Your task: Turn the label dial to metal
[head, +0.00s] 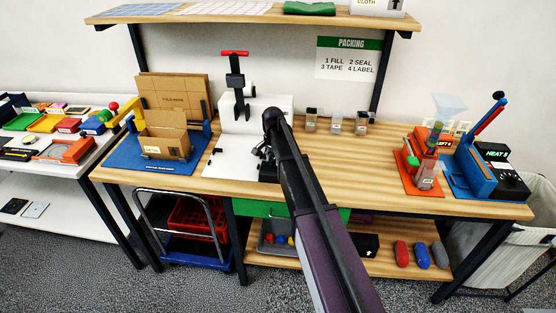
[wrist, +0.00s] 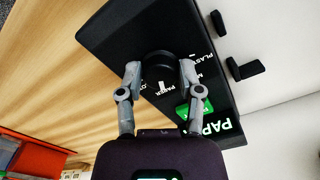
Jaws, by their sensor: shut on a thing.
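The label dial (wrist: 158,70) is a round black knob on a black panel (wrist: 112,30) in the wrist view. A small white mark on it sits by the printed word PAPER. A word starting with M and one starting with PLAS are partly visible beside it. A green display reads PAP, cut off by my gripper's body. My gripper (wrist: 159,74) has its two grey fingertips shut on the dial's opposite sides. In the head view, my gripper (head: 263,150) is at the bench beside the white press; my arm hides most of the label unit.
A green button (wrist: 193,107) is on the panel near the right finger. The white press (head: 240,125) and a cardboard box (head: 167,140) on a blue board stand to the left.

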